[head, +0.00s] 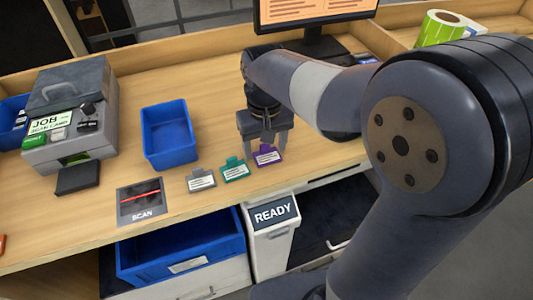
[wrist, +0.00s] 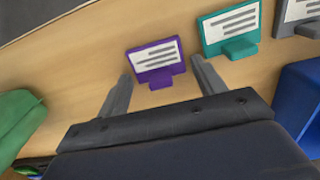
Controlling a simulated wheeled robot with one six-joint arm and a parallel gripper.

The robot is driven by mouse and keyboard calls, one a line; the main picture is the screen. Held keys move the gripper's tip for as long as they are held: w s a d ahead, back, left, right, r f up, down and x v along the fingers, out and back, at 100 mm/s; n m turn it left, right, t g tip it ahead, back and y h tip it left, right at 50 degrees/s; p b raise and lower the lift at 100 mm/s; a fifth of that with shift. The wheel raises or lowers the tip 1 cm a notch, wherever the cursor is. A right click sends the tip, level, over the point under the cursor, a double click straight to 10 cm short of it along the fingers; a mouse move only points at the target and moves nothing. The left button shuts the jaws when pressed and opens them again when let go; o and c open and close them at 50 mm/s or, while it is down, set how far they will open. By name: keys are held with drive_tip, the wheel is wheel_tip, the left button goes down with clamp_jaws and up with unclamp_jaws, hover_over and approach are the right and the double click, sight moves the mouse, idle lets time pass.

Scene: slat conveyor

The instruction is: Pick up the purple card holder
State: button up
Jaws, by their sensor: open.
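The purple card holder (head: 267,155) with a white printed card stands near the front edge of the wooden table, rightmost of the row in the head view. My gripper (head: 264,148) is open and points down at it. In the wrist view, the purple card holder (wrist: 156,60) shows between and just beyond the two open fingers (wrist: 162,88). The fingers do not visibly touch it. A teal card holder (head: 235,170) stands beside it, close to one finger in the wrist view (wrist: 230,32). A grey card holder (head: 201,180) is beyond the teal one.
A blue bin (head: 169,135) stands on the table (head: 215,105) left of my gripper. A scan pad (head: 141,201) and a grey job-card machine (head: 75,125) are further left. A monitor (head: 312,20) is behind. A READY panel (head: 272,213) and a lower blue bin (head: 180,250) sit below the table edge.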

drive_tip(key=shift+c, duration=0.4)
drive_tip(key=c, duration=0.7)
drive_tip(key=shift+o, duration=0.2)
